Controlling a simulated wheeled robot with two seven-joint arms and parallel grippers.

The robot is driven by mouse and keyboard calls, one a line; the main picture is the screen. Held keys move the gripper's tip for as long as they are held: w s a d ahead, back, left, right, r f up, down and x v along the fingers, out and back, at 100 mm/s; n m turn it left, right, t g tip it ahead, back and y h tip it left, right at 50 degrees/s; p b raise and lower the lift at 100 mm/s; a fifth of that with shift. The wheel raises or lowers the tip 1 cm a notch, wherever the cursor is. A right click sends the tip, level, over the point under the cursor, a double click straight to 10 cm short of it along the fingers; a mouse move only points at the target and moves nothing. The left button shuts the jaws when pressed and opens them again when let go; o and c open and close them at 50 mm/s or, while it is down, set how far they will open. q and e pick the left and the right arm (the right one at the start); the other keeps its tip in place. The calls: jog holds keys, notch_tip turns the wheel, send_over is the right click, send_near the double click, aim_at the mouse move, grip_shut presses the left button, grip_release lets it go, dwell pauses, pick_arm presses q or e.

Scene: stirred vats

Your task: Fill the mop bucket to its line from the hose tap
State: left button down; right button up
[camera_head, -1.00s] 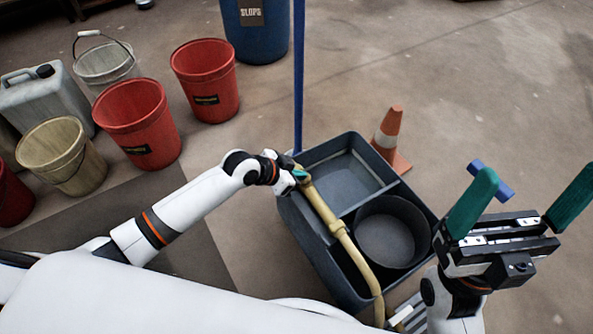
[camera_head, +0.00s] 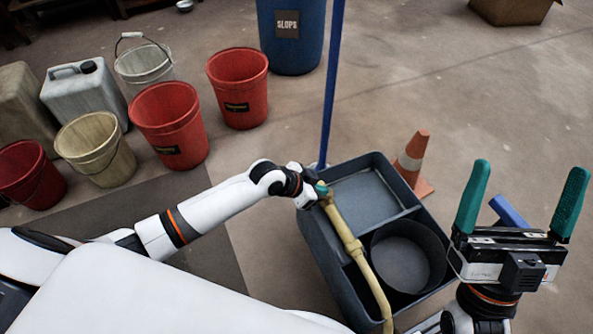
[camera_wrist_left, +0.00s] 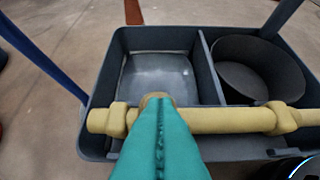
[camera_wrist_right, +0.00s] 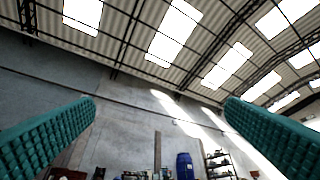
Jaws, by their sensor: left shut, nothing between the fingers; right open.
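The mop bucket (camera_head: 318,262) is a dark grey tub with a round wringer basket (camera_head: 405,262) in its right compartment. In the left wrist view its rim (camera_wrist_left: 118,48) and a pale, wet-looking floor in the open compartment show; I cannot make out a fill line. A tan hose (camera_head: 352,245) with thick collars lies across the tub; it crosses the left wrist view too (camera_wrist_left: 215,121). My left gripper (camera_head: 320,188) is shut and empty at the hose's far end, its teal finger over the hose. My right gripper (camera_head: 518,205) is open and empty, fingers pointing up.
An orange cone (camera_head: 412,160) stands behind the tub. A blue pole (camera_head: 331,90) rises beside it. Red buckets (camera_head: 168,125), a cream bucket (camera_head: 95,150), a grey jerrycan (camera_head: 85,92) and a blue SLOPS barrel (camera_head: 290,40) stand further back.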

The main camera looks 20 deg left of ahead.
jog(key=w+f+g+h+p, duration=0.2)
jog(key=w+f+g, duration=0.3)
pick_arm(q)
jog(key=w+d+r+p+v, duration=0.1)
jog(key=p+v, duration=0.3)
jog(key=v, duration=0.7)
jog(key=shift+r, duration=0.45)
pick_arm(e)
notch_tip(320, 180, down, 15)
jog(key=s+d+g+h, duration=0.1)
jog(key=d+g+h, duration=0.1)
jog(key=g, duration=0.9)
jog(key=shift+s+r+m+h, duration=0.2)
jog(key=shift+m+h, duration=0.1)
jog(key=shift+h, duration=0.5)
pick_arm(q)
jog(key=shift+s+a, duration=0.1)
jog(key=shift+s, duration=0.1)
pick_arm(e)
jog(key=shift+f, duration=0.1)
